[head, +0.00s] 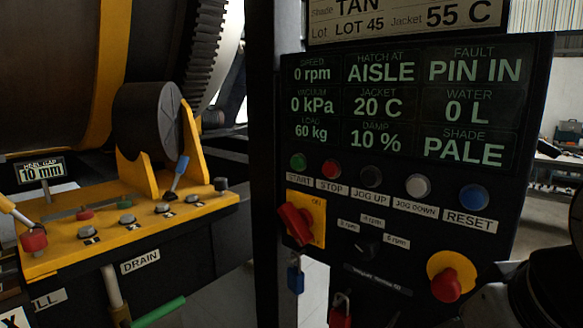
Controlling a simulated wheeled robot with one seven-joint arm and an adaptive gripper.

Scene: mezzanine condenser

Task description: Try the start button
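The green start button (298,161) is at the left end of the button row on the dark control panel (403,262), with a START label under it. Nothing touches or covers it. The display (410,110) above reads 0 rpm, hatch at AISLE, fault PIN IN, 0 kPa, jacket 20 C, 0 L, 60 kg, damp 10 % and shade PALE. My gripper is not in view. A dark rounded shape at the lower right edge may be part of my arm; I cannot tell.
Right of start are red stop (331,168), black jog up (371,175), white jog down (418,186) and blue reset (473,197). Below are a red rotary handle (295,223), blue padlock (295,276) and red mushroom button (446,285). A yellow bench (60,258) stands left.

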